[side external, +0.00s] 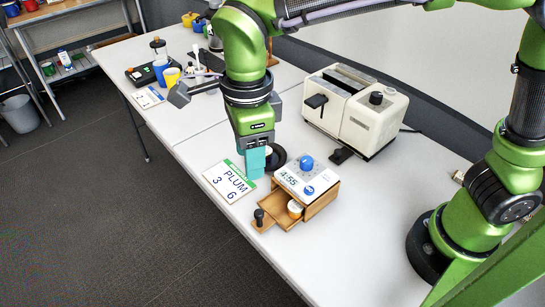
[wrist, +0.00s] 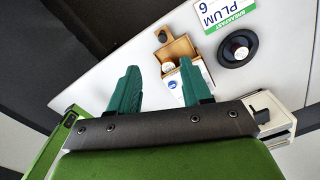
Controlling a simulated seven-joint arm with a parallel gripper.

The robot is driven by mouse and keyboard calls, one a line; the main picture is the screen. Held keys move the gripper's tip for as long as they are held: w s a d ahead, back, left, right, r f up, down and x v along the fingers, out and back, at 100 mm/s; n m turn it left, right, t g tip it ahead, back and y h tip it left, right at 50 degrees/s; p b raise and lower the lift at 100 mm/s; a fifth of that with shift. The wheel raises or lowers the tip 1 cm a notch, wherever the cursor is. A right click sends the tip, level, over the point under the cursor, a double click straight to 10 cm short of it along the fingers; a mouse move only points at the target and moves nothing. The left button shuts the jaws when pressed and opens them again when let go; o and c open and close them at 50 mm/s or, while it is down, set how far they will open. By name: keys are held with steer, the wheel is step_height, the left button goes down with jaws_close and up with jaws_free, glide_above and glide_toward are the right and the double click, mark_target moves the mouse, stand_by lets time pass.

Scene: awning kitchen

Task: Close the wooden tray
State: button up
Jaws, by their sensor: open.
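The wooden tray (side external: 279,214) is pulled out from the front of a small wooden box with a white top (side external: 308,180). My gripper (side external: 254,172) points down behind and left of the box, above the table. Its teal fingers (wrist: 159,68) are apart, with nothing seen held. They partly hide the box in the wrist view.
A PLUM card (side external: 230,181) lies left of the tray. A black round item (side external: 275,157) is close behind my gripper. A cream toaster (side external: 357,110) stands behind the box. The table's front edge is close to the knob.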

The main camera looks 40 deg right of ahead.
steer(key=s+d+r+n+t, duration=0.1)
steer(key=s+d+n+t, duration=0.1)
steer(key=d+n, duration=0.4)
steer(key=s+d+r+n+t+y, duration=0.1)
steer(key=s+d+n+t, duration=0.1)
steer(key=d+n, duration=0.4)
steer(key=s+d+r+n+t, duration=0.2)
steer(key=d+n, duration=0.4)
steer(key=d, duration=0.4)
steer(key=shift+s+d+t+y, duration=0.15)
steer(key=shift+s+t+y, duration=0.3)
steer(key=shift+s, duration=0.35)
